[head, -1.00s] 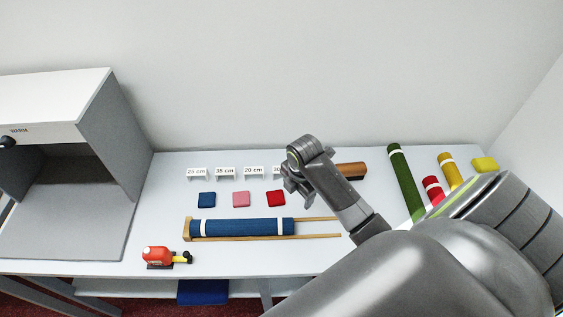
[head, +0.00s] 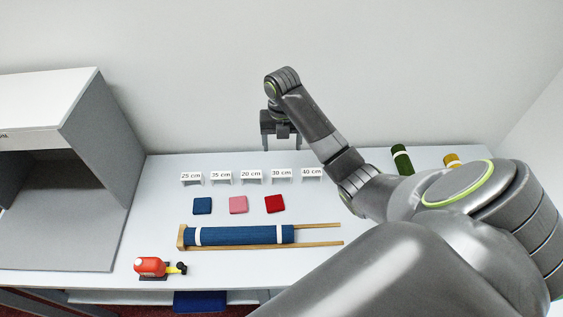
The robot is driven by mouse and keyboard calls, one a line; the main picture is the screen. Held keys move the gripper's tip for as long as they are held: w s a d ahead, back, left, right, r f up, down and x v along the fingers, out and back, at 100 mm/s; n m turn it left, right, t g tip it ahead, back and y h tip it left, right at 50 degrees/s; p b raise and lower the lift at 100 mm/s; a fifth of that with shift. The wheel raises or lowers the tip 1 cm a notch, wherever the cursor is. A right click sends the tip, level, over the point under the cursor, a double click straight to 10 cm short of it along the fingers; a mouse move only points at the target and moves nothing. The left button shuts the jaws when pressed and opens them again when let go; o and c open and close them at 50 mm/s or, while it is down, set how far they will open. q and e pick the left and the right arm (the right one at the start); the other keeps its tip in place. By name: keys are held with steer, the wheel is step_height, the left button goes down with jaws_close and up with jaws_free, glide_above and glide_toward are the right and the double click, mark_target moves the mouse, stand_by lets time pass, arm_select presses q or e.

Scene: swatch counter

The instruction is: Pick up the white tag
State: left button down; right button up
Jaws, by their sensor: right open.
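Several white tags stand in a row on the counter, each with black print: 25 cm (head: 191,177), 35 cm (head: 221,176), 20 cm (head: 251,175), 30 cm (head: 281,174) and 40 cm (head: 312,173). My right gripper (head: 281,146) is open and empty, with its fingers pointing down. In the picture it appears just above the 30 cm tag, apart from it; its exact height I cannot tell. My left gripper is not in view.
Blue (head: 202,206), pink (head: 238,205) and red (head: 275,203) swatches lie before the tags. A blue roll (head: 245,235) rests on a wooden rack. A red-and-yellow tool (head: 150,266) is front left, a grey cabinet (head: 100,120) left. Green (head: 402,159) and yellow (head: 452,160) rolls are partly hidden by my arm.

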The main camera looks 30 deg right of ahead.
mark_target(282, 173)
step_height(282, 173, down, 10)
steer(key=b, duration=0.9)
steer(key=shift+f, duration=2.35)
steer(key=shift+c, duration=0.4)
steer(key=c, duration=0.6)
